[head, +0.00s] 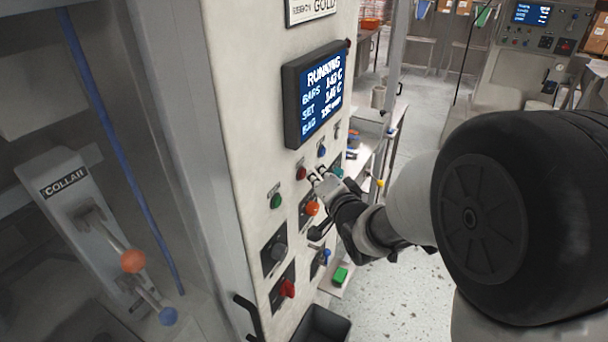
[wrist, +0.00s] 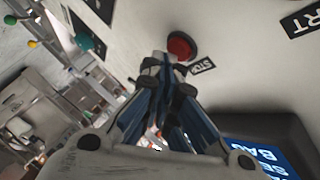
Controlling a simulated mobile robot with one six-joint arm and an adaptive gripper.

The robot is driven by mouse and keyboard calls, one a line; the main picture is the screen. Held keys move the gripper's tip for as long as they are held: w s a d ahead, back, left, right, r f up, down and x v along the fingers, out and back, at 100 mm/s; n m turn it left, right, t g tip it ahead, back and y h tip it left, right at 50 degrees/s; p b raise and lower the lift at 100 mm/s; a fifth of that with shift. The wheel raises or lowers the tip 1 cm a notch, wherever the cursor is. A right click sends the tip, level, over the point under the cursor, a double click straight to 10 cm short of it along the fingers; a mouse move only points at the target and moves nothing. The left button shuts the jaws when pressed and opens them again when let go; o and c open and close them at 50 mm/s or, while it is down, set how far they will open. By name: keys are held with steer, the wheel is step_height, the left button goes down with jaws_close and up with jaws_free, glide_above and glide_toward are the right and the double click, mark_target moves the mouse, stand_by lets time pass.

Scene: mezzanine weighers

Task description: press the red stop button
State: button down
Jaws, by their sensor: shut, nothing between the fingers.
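The red stop button (wrist: 182,46) is a round red cap in a dark ring on the pale panel in the wrist view, with a STOP label (wrist: 202,66) beside it. In the head view the red button (head: 301,173) is just below the display. My gripper (wrist: 166,64) is shut and empty, its fingertips close to the button's edge; I cannot tell whether they touch it. In the head view my gripper (head: 317,176) is just right of the red button, fingers pointing at the panel.
The display (head: 318,90) reads RUNNING. Around the button are a green button (head: 276,201), an orange-red knob (head: 312,208), a dark knob (head: 277,250) and a red switch (head: 287,289). A dark bin (head: 322,325) is below.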

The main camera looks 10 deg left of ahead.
steer(key=shift+w+a, duration=0.1)
steer(key=shift+a, duration=0.3)
stand_by(0.3)
steer(key=shift+d, duration=0.1)
steer(key=shift+s+d+b, duration=0.25)
steer(key=shift+d+b, duration=0.15)
steer(key=shift+d, duration=0.3)
steer(key=shift+s+d, duration=0.3)
steer(key=shift+d, duration=0.5)
steer(key=shift+s+d, duration=0.3)
steer(key=shift+d, duration=0.45)
steer(key=shift+s+d, duration=0.3)
steer(key=shift+d, duration=0.5)
